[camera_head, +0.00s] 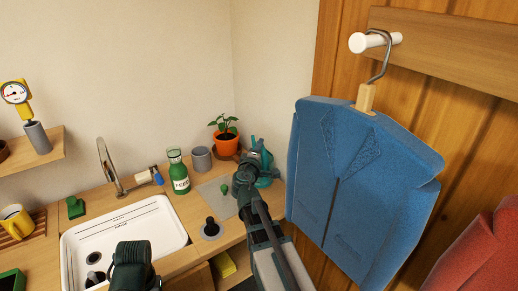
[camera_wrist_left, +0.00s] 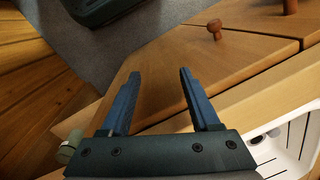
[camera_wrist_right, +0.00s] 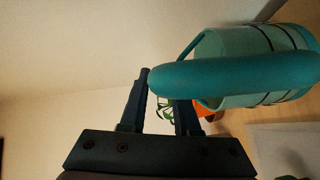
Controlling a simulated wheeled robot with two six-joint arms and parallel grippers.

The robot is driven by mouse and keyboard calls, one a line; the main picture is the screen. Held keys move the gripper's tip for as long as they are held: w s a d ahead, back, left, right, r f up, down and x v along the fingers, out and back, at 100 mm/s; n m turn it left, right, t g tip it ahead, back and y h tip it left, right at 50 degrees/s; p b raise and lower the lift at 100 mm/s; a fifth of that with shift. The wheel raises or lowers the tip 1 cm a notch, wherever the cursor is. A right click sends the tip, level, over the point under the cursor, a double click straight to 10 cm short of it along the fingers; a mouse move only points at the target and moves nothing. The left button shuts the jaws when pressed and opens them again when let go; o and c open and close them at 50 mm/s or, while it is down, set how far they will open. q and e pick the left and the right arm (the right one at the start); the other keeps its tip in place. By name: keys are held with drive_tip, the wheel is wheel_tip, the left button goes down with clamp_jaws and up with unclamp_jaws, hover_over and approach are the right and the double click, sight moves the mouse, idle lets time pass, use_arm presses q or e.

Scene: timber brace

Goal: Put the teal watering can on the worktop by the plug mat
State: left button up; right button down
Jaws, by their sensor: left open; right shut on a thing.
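The teal watering can (camera_head: 265,167) is at the back right of the worktop, right of the grey plug mat (camera_head: 212,187), partly hidden by my right gripper (camera_head: 250,165). In the right wrist view, the can (camera_wrist_right: 262,95) fills the upper right, with its thick handle at the fingers. My right gripper (camera_wrist_right: 158,85) is shut on the handle. I cannot tell whether the can's base touches the worktop. My left gripper (camera_wrist_left: 158,74) is open and empty in the left wrist view, above wooden cabinet fronts with round knobs.
An orange pot with a plant (camera_head: 226,142), a grey cup (camera_head: 201,159) and a green feed bottle (camera_head: 180,172) stand behind the mat. A black plunger-like thing (camera_head: 210,227) stands in front. The white sink (camera_head: 120,235) is left; a blue jacket (camera_head: 360,185) hangs close on the right.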

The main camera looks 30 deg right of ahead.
use_arm(q)
drive_tip(key=shift+f+b, duration=0.55)
drive_tip(key=shift+b, duration=0.05)
use_arm(e)
drive_tip(key=shift+f, duration=0.55)
drive_tip(key=c, duration=0.6)
unclamp_jaws()
drive_tip(key=shift+o, duration=0.2)
drive_tip(key=shift+s+a, duration=0.1)
drive_tip(key=shift+s, duration=0.05)
